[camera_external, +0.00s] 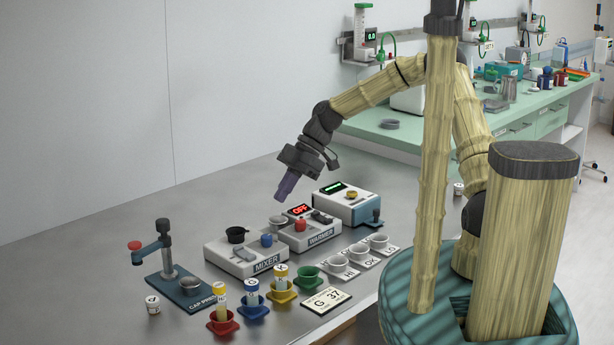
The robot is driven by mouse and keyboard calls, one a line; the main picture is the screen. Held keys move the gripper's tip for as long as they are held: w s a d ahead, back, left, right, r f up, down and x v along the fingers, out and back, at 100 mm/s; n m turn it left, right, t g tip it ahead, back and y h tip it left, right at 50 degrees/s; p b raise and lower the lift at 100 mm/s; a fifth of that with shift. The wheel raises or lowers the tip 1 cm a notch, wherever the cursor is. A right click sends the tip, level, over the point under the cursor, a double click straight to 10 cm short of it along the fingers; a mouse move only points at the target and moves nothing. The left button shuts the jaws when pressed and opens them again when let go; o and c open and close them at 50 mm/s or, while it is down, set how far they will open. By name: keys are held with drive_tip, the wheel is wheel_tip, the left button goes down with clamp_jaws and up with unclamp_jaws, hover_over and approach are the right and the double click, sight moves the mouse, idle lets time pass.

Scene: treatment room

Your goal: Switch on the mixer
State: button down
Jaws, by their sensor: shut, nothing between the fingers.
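The mixer (221,256) is a low white box with a dark label on the steel table. It has a black cup-like holder (236,234) on top, a grey lever-like part (245,255) at its front, and a blue knob (267,240) at its right end. Whether it is on or off cannot be told. My gripper (282,197) is shut and empty. It points down and to the left, in the air above the back of the mixer and warmer, apart from both.
The warmer (325,236) stands right beside the mixer, with a red OFF display (299,210) and a red knob (300,226). A cap press (188,293), coloured cup stands (223,326) with vials, and a white-and-blue device (348,207) stand close by. The table's left rear is clear.

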drive_tip(key=a, duration=0.1)
drive_tip(key=a+r+n, duration=0.1)
drive_tip(key=a+n+g+y, duration=0.1)
drive_tip(key=shift+s+r, duration=0.1)
drive_tip(key=shift+r, duration=0.15)
drive_tip(key=p, duration=0.2)
hover_over(236, 248)
drive_tip(key=w+d, duration=0.1)
drive_tip(key=d, duration=0.2)
wheel_tip(236, 248, down, 6)
drive_tip(key=shift+w+f, duration=0.1)
drive_tip(key=shift+f, duration=0.15)
drive_tip(key=f, duration=0.3)
drive_tip(key=shift+a+f+p, duration=0.3)
drive_tip(key=shift+p, duration=0.05)
drive_tip(key=shift+w+f, duration=0.1)
drive_tip(key=shift+f, duration=0.4)
drive_tip(key=shift+f, duration=0.1)
